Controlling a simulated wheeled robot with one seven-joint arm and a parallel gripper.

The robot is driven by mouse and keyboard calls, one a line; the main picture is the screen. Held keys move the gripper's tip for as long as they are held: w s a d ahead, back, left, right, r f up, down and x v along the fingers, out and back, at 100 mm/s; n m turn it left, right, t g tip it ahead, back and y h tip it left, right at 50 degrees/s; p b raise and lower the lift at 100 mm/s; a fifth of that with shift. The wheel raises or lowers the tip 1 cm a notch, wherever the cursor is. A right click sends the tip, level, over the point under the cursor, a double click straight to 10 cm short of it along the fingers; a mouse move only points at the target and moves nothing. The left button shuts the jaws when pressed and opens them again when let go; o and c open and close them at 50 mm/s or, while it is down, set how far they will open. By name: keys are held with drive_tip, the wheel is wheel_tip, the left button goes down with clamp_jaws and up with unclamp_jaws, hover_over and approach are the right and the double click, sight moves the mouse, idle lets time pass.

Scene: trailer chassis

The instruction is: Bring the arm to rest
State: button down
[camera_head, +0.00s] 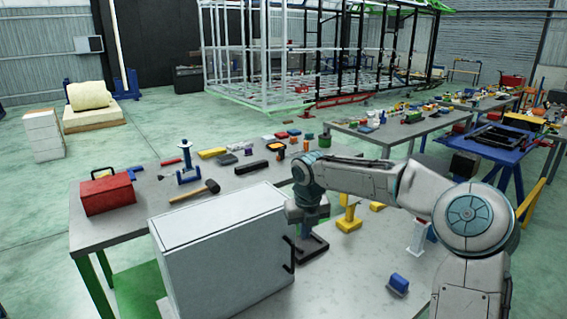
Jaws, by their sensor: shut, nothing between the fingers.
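My arm reaches in from the lower right and bends at a large round joint. Its forearm runs left over the workbench (345,272), and the wrist points down. My gripper (311,246) is the dark part below the wrist, just right of the grey cabinet. It is shut, with nothing seen held in it. The fingertips are small and dark, and I cannot tell whether they touch the bench top.
The grey cabinet (222,258) with a black handle (289,256) stands closed at the bench front. A red toolbox (107,194), a hammer (196,191), and a blue block (398,284) lie around. A second table (392,133) stands behind.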

drive_tip(key=s+d+n+t+b, duration=0.1)
drive_tip(key=s+d+n+b, duration=0.1)
drive_tip(key=s+n, duration=1.4)
drive_tip(key=s+d+n+b, duration=0.2)
drive_tip(key=s+d+n, duration=0.2)
drive_tip(key=s+n, duration=1.3)
drive_tip(key=shift+s+d+f+n+t, duration=0.2)
drive_tip(key=shift+d+f+n+t, duration=0.1)
drive_tip(key=shift+t, duration=0.1)
